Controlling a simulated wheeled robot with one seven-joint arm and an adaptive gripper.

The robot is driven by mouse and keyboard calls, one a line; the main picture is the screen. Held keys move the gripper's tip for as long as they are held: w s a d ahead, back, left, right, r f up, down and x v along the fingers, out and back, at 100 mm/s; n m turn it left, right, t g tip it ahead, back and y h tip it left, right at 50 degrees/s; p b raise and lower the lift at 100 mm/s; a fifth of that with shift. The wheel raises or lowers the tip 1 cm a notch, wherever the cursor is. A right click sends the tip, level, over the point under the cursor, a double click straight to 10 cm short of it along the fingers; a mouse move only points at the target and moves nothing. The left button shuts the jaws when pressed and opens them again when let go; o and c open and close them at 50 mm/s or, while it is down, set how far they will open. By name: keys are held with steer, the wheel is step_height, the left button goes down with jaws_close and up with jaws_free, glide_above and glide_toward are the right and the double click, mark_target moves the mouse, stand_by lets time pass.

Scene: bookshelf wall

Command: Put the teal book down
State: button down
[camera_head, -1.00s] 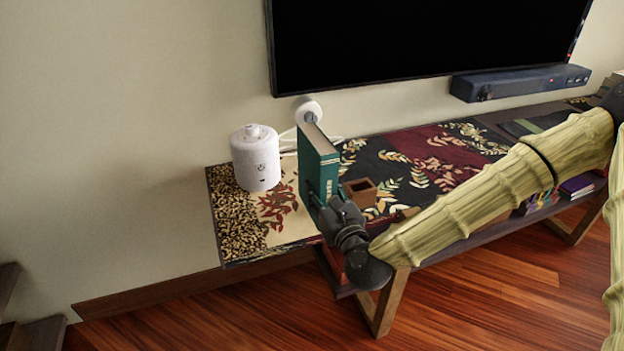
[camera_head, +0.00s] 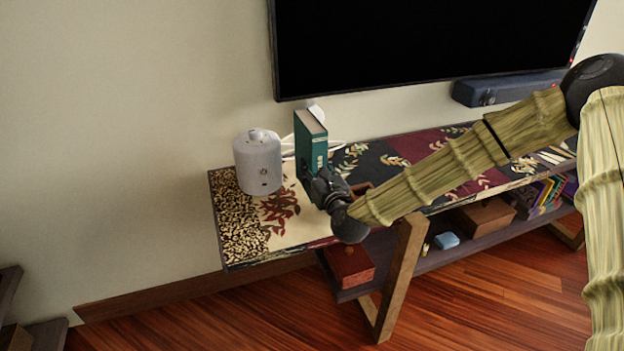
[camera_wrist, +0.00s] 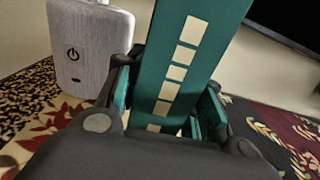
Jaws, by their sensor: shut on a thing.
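The teal book (camera_head: 309,143) stands upright in my gripper (camera_head: 318,178), over the left part of the patterned bench top (camera_head: 285,231). In the wrist view, the teal book (camera_wrist: 185,70) rises between the two fingers, with pale squares along its spine. My gripper (camera_wrist: 170,115) is shut on its lower part. The fingers hide the book's bottom edge, so I cannot tell whether it touches the bench top.
A white cylindrical device (camera_head: 258,163) stands close to the book's left; it also shows in the wrist view (camera_wrist: 88,50). A small brown box (camera_head: 361,188) is partly behind my arm. A television (camera_head: 420,45) hangs above. The bench's front left top is clear.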

steer(key=shift+f, duration=1.6)
steer(key=shift+f, duration=0.15)
steer(key=c, duration=0.9)
jaws_free()
